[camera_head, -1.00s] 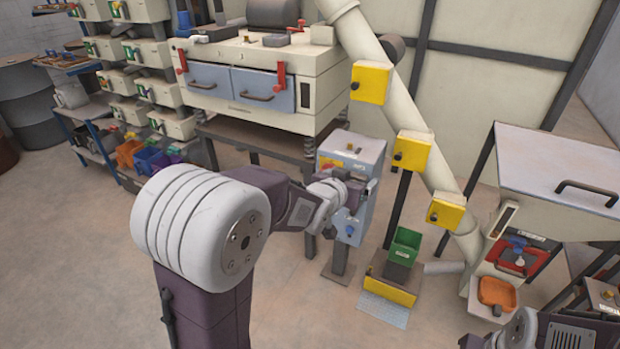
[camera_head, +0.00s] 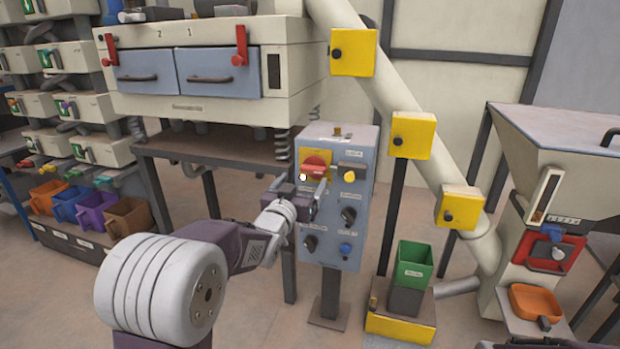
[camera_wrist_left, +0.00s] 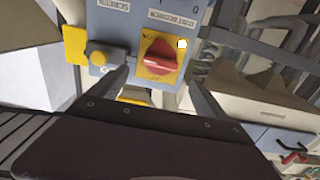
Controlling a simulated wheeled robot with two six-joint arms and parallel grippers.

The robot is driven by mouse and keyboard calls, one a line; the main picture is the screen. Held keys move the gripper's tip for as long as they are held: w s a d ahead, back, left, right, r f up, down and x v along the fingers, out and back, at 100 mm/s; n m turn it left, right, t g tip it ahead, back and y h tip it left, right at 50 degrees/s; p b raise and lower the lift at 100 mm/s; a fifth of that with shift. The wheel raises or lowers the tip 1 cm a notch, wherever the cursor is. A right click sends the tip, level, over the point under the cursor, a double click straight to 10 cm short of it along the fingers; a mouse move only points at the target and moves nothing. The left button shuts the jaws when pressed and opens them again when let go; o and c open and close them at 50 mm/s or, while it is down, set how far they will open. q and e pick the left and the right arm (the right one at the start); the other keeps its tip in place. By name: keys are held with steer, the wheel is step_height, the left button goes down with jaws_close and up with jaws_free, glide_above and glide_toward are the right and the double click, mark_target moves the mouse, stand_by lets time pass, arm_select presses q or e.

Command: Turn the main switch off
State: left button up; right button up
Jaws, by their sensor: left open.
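The main switch is a red rotary knob (camera_head: 315,166) on a yellow plate, at the upper left of the grey-blue control box (camera_head: 358,215). In the left wrist view the red knob (camera_wrist_left: 158,58) sits on its yellow plate just beyond the fingertips, with a white marker near it. My left gripper (camera_head: 306,183) is open in front of the box, just below the knob in the head view. In the left wrist view its two fingers (camera_wrist_left: 160,85) stand apart, to either side of the knob. I cannot tell whether they touch it. My right gripper is not in view.
A yellow knob (camera_head: 351,180), dark knobs and a blue button (camera_head: 345,248) share the panel. A sieve machine (camera_head: 200,105) stands behind left. Yellow boxes (camera_head: 413,135), a green bin (camera_head: 413,265) and a hopper (camera_head: 560,140) stand to the right.

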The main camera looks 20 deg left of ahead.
mark_target(312, 170)
arm_select(q)
steer(key=w, duration=0.3)
steer(key=w+b, duration=0.1)
steer(key=w, duration=0.2)
steer(key=shift+w+d+f, duration=0.15)
steer(key=shift+w+f, duration=0.05)
steer(key=shift+w, duration=0.1)
steer(key=shift+w+r+b, duration=0.1)
steer(key=shift+w+b, duration=0.25)
steer(key=shift+w, duration=0.35)
steer(key=c, duration=1.4)
steer(key=shift+o, duration=0.2)
